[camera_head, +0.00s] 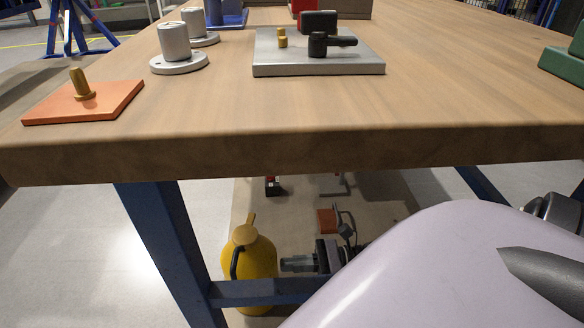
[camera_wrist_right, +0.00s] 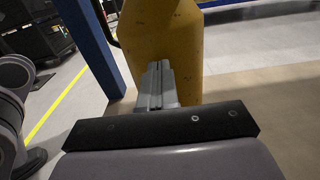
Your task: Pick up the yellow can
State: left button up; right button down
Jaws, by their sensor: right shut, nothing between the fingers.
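The yellow can (camera_head: 258,266) stands upright on the floor level under the table, with a narrow neck on top and a black handle on its left side. My right gripper (camera_head: 284,264) is just to the right of the can, with its fingers pointing at the can's side. In the right wrist view, the can's yellow body (camera_wrist_right: 163,48) fills the top middle, straight ahead of the gripper's fingers (camera_wrist_right: 157,70). The fingers are together with nothing between them. I cannot tell whether the tips touch the can. My left gripper is in neither view.
The wooden table (camera_head: 330,110) is above the can. Its blue leg (camera_head: 165,240) is left of the can, and a blue crossbar (camera_head: 265,292) passes in front. The table carries an orange plate (camera_head: 115,103) and a grey plate (camera_head: 300,66) with fixtures.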

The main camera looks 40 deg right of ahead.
aim_at(261, 267)
jog(key=shift+w+a, duration=0.15)
jog(key=shift+a, duration=0.05)
dwell(0.4)
jog(key=x, duration=0.7)
jog(key=shift+d, duration=0.15)
